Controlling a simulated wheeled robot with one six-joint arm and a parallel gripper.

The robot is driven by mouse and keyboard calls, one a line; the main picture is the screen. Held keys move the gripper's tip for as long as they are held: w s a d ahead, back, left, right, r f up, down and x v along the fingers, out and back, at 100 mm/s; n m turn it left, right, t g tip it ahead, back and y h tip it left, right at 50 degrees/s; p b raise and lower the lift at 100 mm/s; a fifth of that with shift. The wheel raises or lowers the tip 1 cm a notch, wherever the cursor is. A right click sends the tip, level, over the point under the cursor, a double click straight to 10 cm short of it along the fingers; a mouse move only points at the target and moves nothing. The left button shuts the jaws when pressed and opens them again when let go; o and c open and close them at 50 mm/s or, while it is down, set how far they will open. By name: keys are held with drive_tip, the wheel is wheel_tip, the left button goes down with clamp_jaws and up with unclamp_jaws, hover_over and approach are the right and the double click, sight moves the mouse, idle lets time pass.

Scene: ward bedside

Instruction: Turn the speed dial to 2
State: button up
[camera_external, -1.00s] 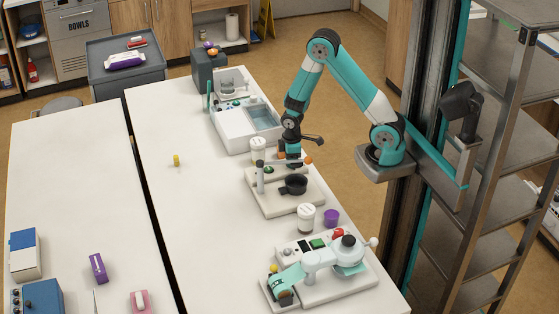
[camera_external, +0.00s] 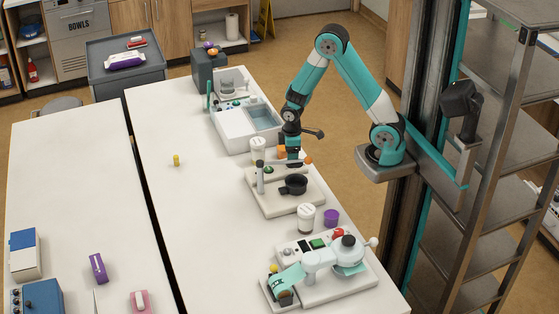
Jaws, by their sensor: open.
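I cannot make out for sure which control is the speed dial, and no number can be read. My gripper (camera_external: 293,157) points down above the back part of a white device (camera_external: 290,208) with a post and a black cup (camera_external: 294,185). The fingers are small here, look open, and hold nothing that I can see. Whether they touch anything is unclear. A small green control (camera_external: 268,169) and an orange part (camera_external: 308,160) lie close to the gripper, and the gripper hides part of that area.
A pale device (camera_external: 320,270) with a green display (camera_external: 318,243) and a red button (camera_external: 338,234) stands in front. A white lidded jar (camera_external: 306,218) and a purple cup (camera_external: 331,217) stand between. A white unit with a basin (camera_external: 263,119) is behind.

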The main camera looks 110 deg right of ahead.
wheel_tip(320, 180, up, 14)
drive_tip(key=shift+r, duration=0.2)
idle(0.5)
drive_tip(key=w+a+r+n+t+y, duration=0.1)
drive_tip(key=a+r+n, duration=0.15)
drive_tip(key=a, duration=0.75)
drive_tip(key=w+a+r+n+y, duration=0.1)
drive_tip(key=w+a+n, duration=0.15)
drive_tip(key=a, duration=0.75)
drive_tip(key=s+a+n+y, duration=0.1)
drive_tip(key=s+a+n, duration=0.1)
drive_tip(key=s+a, duration=0.3)
drive_tip(key=s+a+r+n+g+y, duration=0.1)
drive_tip(key=s+a+n, duration=0.2)
drive_tip(key=s+a, duration=0.3)
drive_tip(key=a, duration=0.5)
drive_tip(key=shift+s+r, duration=0.25)
drive_tip(key=shift+s, duration=0.05)
